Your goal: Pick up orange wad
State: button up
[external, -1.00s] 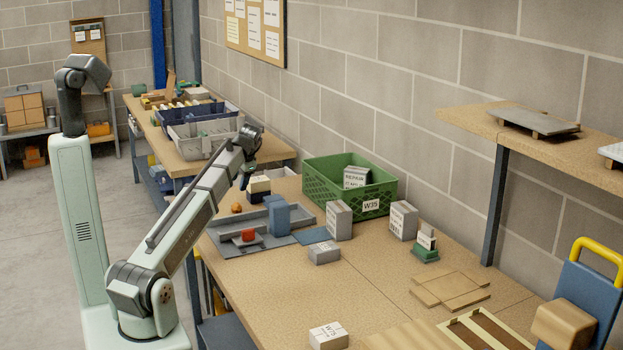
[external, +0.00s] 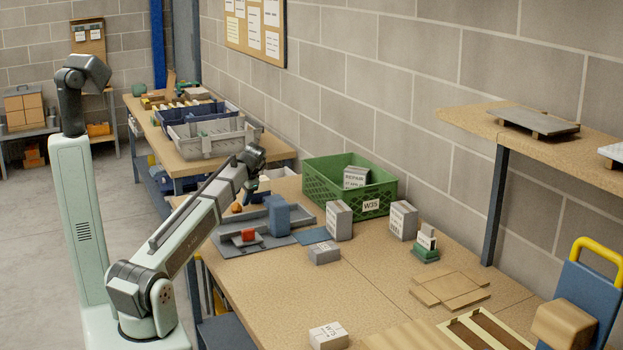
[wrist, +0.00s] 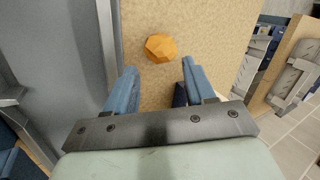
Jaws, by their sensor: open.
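The orange wad (external: 237,208) is a small faceted lump on the tan bench, near the left back corner of the grey tray. In the wrist view the wad (wrist: 161,47) lies on bare board just beyond my fingertips. My gripper (wrist: 158,69) is open, its two blue fingers apart with the wad roughly in line with the gap between them. In the external view my gripper (external: 247,181) hangs above and slightly right of the wad. Nothing is held. The height left between fingers and bench is hard to judge.
A dark blue object (wrist: 180,94) shows by my right finger. A green crate (external: 320,188) stands behind. Bare board surrounds the wad.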

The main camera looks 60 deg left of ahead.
aim_at(238, 204)
jog(key=shift+x, duration=2.7)
jog(key=shift+s, duration=0.1)
jog(key=shift+c, duration=0.5)
jog(key=c, duration=0.6)
